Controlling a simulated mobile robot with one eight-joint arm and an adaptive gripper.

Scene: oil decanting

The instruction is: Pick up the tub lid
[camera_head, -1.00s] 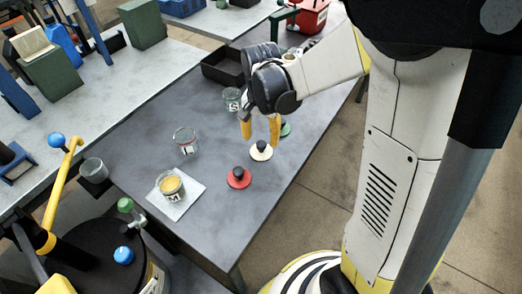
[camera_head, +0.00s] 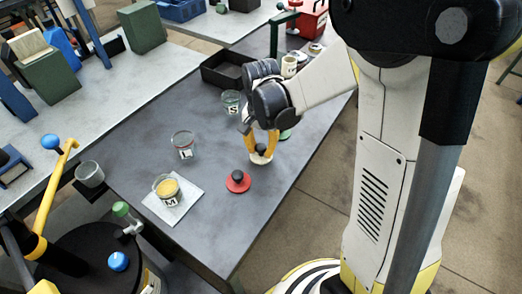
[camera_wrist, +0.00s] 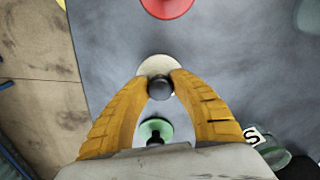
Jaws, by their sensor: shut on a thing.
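My gripper (camera_head: 259,146) points down over the table with its yellow fingers shut on the black knob of a cream lid (camera_head: 261,159). In the wrist view the fingertips (camera_wrist: 160,86) close on both sides of the knob, and the cream lid (camera_wrist: 157,65) shows beyond it. I cannot tell whether the lid rests on the table or hangs just above it. A red lid (camera_head: 238,185) with a black knob lies nearer the front. A green lid (camera_head: 286,134) lies behind, partly hidden by the gripper. I cannot tell from markings which lid is the tub's.
A glass jar marked L (camera_head: 184,146) and one marked S (camera_head: 231,103) stand left of my gripper. A jar marked M (camera_head: 167,189) with yellow contents stands on a white sheet (camera_head: 187,205). A black tray (camera_head: 222,78) lies at the back. The table's right edge is close.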

